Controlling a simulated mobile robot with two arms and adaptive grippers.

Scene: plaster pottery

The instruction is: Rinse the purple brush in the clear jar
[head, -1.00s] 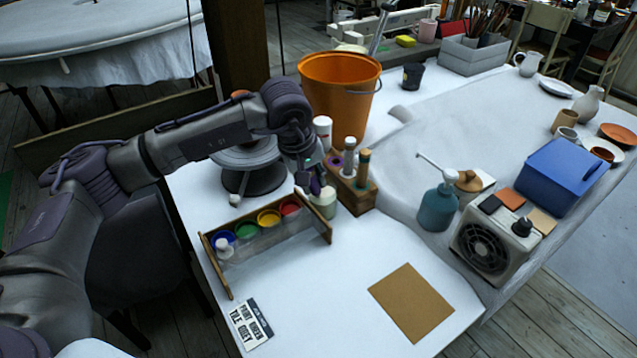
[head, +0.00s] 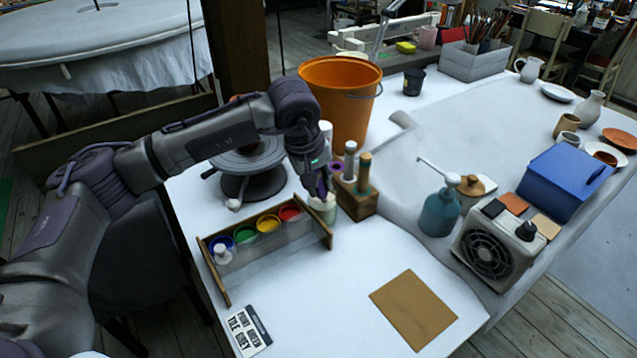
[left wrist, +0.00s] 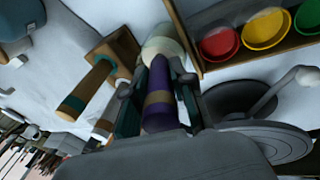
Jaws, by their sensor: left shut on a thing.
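My left gripper (head: 321,191) is shut on the purple brush, whose handle (left wrist: 160,90) has a tan band in the left wrist view. The brush points down at the clear jar (head: 325,212), which holds pale greenish liquid. The jar also shows in the left wrist view (left wrist: 163,42), right beyond the brush's lower end. The bristles are hidden, and I cannot tell how deep they sit in the jar. My right gripper is not in view.
A wooden brush block (head: 357,203) with two upright brushes stands close right of the jar. A paint rack (head: 272,257) with coloured cups lies to the left and front. An orange bucket (head: 342,100) and a grey turntable (head: 250,160) stand behind. The front tabletop is mostly clear.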

